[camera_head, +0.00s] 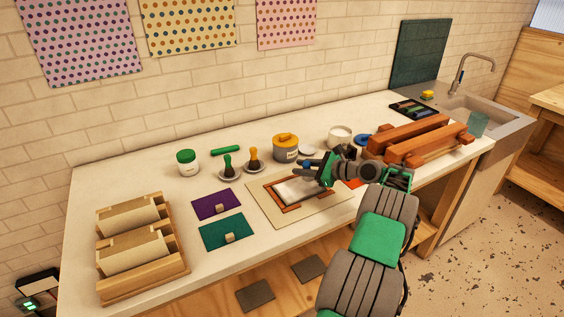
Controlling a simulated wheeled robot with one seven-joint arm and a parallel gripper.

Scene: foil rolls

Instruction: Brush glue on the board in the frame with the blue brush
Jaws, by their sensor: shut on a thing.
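The board in the frame (270,190) lies on a beige mat (262,207) near the front middle of the bench. Its brown-orange border shows, and a white patch (296,191) covers much of its inside. My gripper (316,172) is over the board's back right part, reaching in from the right. It is shut on a small blue thing, which looks like the blue brush (306,166). The brush's bristles are hidden or too small to make out, so I cannot tell whether they touch the board. A white open pot (340,137) stands behind my gripper.
A green-handled brush (228,163) and an orange-handled brush (253,160) stand on small dishes behind the board. A yellow-lidded pot (286,148) and green-lidded jar (187,162) stand near. Wooden roll holders (140,295) are left; a red-brown press (415,137) is right.

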